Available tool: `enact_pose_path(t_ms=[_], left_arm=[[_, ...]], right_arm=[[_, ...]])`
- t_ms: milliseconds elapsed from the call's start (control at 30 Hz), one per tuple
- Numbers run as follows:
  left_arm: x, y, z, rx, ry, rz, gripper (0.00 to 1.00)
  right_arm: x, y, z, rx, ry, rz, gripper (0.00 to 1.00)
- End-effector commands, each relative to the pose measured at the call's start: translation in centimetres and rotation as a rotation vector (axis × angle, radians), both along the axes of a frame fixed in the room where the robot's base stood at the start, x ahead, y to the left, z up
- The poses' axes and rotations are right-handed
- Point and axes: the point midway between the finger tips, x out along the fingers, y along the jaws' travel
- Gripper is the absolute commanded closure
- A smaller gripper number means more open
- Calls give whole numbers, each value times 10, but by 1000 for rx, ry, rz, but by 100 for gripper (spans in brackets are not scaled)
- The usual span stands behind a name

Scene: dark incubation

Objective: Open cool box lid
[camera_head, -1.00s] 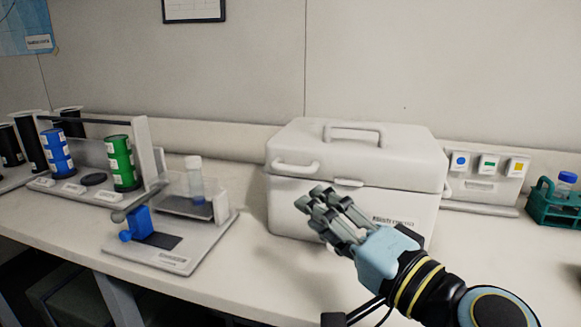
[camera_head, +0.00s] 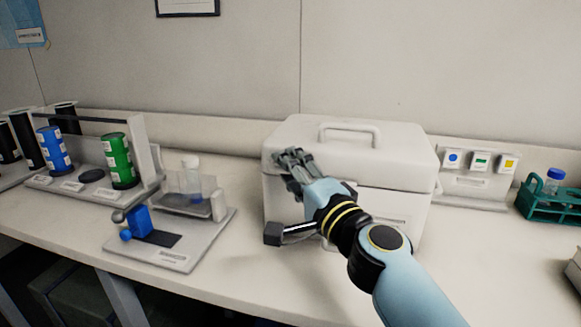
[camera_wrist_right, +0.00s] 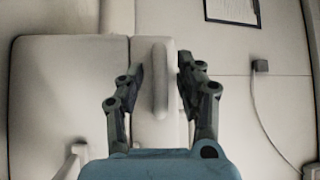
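The white cool box (camera_head: 400,215) stands on the bench with its lid (camera_head: 395,150) closed. A raised handle (camera_head: 348,130) is on top of the lid. My right gripper (camera_head: 287,160) is at the left part of the lid's front edge and hides the front handle there. In the right wrist view my right gripper (camera_wrist_right: 160,78) is open, its fingers on either side of a pale bar handle (camera_wrist_right: 160,95), with small gaps showing. My left gripper is not in view.
Left of the box are a device with a blue clamp (camera_head: 137,220) and clear bottle (camera_head: 191,178), and a rack with blue (camera_head: 53,150) and green (camera_head: 118,160) cylinders. Right are a button panel (camera_head: 478,180) and a teal rack (camera_head: 550,203). Bench in front of the box is partly clear.

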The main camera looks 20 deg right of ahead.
Motion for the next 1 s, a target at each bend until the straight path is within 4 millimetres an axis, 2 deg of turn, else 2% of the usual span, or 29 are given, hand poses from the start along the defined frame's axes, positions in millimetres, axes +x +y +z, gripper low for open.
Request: enact_pose_path(t_ms=[200,467,1000], left_arm=[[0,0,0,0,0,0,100],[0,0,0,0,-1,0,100],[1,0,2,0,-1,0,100]], right_arm=[[0,0,0,0,0,0,65],[0,0,0,-1,0,0,99],[2,0,1,-4,2,0,100]])
